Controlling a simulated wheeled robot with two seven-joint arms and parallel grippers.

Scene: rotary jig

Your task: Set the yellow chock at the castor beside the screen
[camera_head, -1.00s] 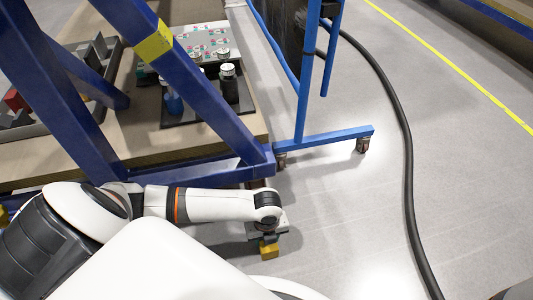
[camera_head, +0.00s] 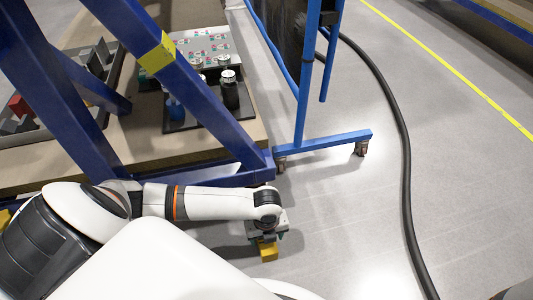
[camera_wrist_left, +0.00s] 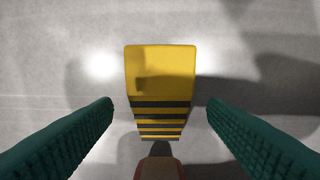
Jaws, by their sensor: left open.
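The yellow chock (camera_head: 268,251) is on the grey floor at lower centre in the head view. In the left wrist view the chock (camera_wrist_left: 161,75) has a plain yellow top and black stripes on its near part. My left gripper (camera_wrist_left: 160,108) is open, with its green ridged fingers on either side of the chock and visible gaps. In the head view my left gripper (camera_head: 266,232) partly covers the chock. The dark screen (camera_head: 287,22) stands in a blue frame on castors, one near the bench (camera_head: 280,163) and one farther right (camera_head: 361,148). My right gripper is out of view.
A dark blue bench frame (camera_head: 215,172) runs close beside my left arm. A thick black hose (camera_head: 405,150) lies on the floor at right. The floor between chock and hose is clear. A reddish-brown object (camera_wrist_left: 158,169) shows at the wrist view's bottom edge.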

